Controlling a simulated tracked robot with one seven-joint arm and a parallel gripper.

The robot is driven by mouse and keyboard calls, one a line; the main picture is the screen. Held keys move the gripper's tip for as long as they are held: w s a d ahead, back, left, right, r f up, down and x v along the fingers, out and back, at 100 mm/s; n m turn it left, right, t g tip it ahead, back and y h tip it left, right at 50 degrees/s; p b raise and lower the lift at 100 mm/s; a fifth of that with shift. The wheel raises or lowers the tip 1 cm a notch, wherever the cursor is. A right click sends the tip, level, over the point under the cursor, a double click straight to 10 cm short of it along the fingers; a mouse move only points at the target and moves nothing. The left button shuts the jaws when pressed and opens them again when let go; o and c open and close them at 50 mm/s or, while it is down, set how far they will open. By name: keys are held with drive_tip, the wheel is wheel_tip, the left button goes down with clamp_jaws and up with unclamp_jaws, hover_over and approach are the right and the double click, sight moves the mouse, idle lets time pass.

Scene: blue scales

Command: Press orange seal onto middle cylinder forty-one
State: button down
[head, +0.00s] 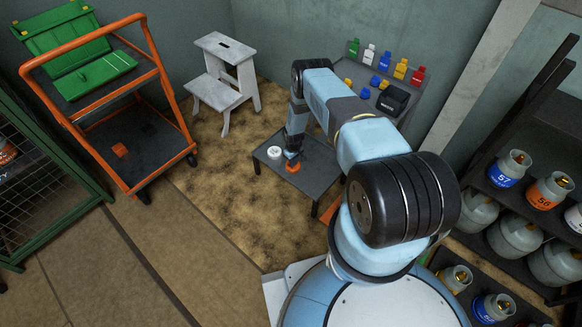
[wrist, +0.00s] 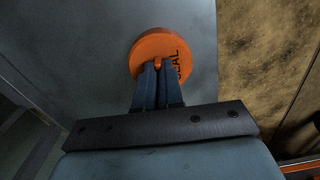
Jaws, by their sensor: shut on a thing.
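The orange seal (head: 293,167) is a round disc marked SEAL, at the small dark table (head: 318,172). In the wrist view the seal (wrist: 150,46) sits at the fingertips, with its lettering partly hidden by a finger. My gripper (head: 291,158) is shut on the seal; its two dark fingers (wrist: 158,66) close on a small raised grip at the middle of the disc. I cannot tell whether the seal touches the tabletop or hangs just above it. I cannot make out a cylinder numbered forty-one; cylinders with coloured bands (head: 503,173) stand on the dark rack at right.
A white round piece (head: 274,153) stands on the small table beside the seal. An orange-framed cart (head: 165,90) and a white step stool (head: 224,84) stand behind left. A grey bench (head: 345,78) with coloured tags and a black WASTE box (head: 393,99) is at the back.

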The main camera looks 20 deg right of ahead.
drive_tip(key=shift+w+r, duration=0.1)
drive_tip(key=shift+r, duration=1.85)
